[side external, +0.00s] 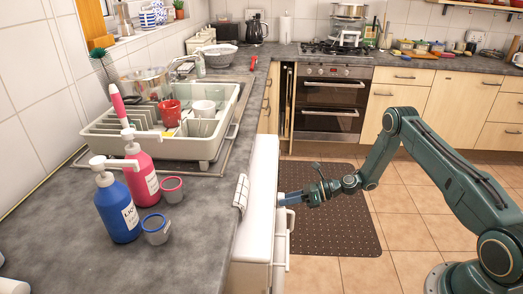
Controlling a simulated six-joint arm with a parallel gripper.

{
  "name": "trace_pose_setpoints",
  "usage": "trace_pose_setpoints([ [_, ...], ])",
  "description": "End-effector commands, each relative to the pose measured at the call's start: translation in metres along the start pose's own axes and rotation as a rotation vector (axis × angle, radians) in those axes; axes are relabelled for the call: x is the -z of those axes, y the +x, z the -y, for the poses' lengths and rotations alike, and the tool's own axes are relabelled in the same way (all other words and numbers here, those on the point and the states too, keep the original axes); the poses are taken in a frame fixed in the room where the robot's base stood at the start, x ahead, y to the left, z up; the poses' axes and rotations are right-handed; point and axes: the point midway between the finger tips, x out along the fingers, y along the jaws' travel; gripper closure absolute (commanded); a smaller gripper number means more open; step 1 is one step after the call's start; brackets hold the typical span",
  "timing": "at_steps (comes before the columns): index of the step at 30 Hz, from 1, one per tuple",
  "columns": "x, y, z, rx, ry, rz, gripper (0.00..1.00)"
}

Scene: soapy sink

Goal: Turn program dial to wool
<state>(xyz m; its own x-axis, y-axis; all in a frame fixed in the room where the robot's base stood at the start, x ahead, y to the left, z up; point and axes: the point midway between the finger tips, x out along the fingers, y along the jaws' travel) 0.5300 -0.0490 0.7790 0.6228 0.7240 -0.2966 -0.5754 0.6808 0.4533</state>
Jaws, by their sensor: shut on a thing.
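A white appliance (261,185) stands under the worktop and is seen nearly edge-on, so the markings on its front panel are hidden. My gripper (284,198) reaches in from the right, level with the upper part of that front. Its blue fingers are shut at the panel, on what appears to be the program dial. The dial itself is hidden by the fingers and the steep angle, and its setting cannot be read.
A white part (284,222) juts from the appliance front just below my gripper. A checked cloth (241,192) hangs over the worktop edge nearby. Blue (117,214) and pink (143,178) pump bottles and a dish rack (221,130) stand on the worktop (195,222). The floor around the dark mat (335,235) is clear.

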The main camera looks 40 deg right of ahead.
Motion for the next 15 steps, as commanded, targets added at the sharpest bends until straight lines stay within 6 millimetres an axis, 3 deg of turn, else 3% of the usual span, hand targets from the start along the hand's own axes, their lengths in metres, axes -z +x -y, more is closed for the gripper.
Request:
trace_pose_setpoints([
  [15, 0.0013, 0.0004, -0.0026, 0.142, -0.446, 0.036, 0.76],
])
